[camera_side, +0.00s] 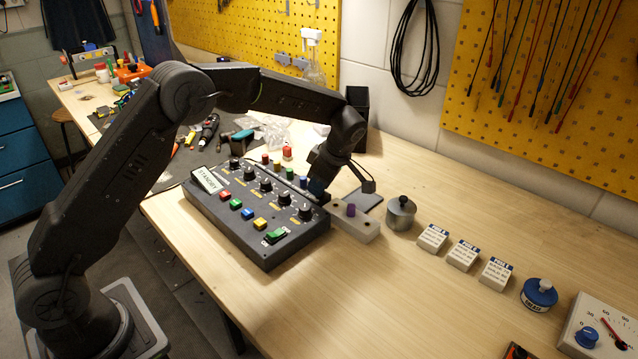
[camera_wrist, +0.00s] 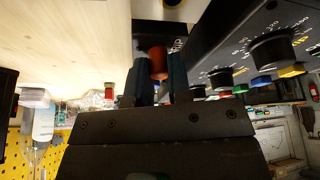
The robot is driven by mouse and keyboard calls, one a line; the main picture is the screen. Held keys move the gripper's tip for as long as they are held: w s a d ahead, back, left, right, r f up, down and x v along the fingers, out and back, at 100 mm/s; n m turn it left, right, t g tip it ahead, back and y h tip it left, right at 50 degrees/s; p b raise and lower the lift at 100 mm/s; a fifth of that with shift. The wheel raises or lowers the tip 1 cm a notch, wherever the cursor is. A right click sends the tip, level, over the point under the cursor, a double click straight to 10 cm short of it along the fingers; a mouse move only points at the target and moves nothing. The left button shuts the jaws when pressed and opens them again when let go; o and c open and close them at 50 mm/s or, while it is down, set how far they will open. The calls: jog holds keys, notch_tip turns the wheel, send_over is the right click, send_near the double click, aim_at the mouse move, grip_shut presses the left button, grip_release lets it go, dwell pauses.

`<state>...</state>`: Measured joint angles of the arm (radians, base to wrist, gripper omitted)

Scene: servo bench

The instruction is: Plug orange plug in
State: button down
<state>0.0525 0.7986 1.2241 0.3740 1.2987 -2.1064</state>
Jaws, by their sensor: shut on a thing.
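The orange plug (camera_wrist: 158,62) is between the two fingers of my gripper (camera_wrist: 157,76) in the wrist view, and the fingers are shut on it. In the side view my gripper (camera_side: 317,190) points down behind the right end of the black control box (camera_side: 290,252). The plug is hidden there by the fingers. I cannot tell whether its lower end is in a socket. A pale block (camera_side: 365,231) with a purple plug (camera_side: 350,210) stands just right of my gripper.
Red (camera_side: 265,158), green (camera_side: 289,173) and blue (camera_side: 303,181) plugs stand along the box's back edge. A lidded metal pot (camera_side: 401,213), several white labelled blocks (camera_side: 463,255) and a blue-topped round container (camera_side: 538,294) stand to the right.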

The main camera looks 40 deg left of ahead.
jog(key=shift+f, duration=0.1)
dwell(0.8)
jog(key=c, duration=1)
grip_release()
jog(key=shift+r, duration=3.45)
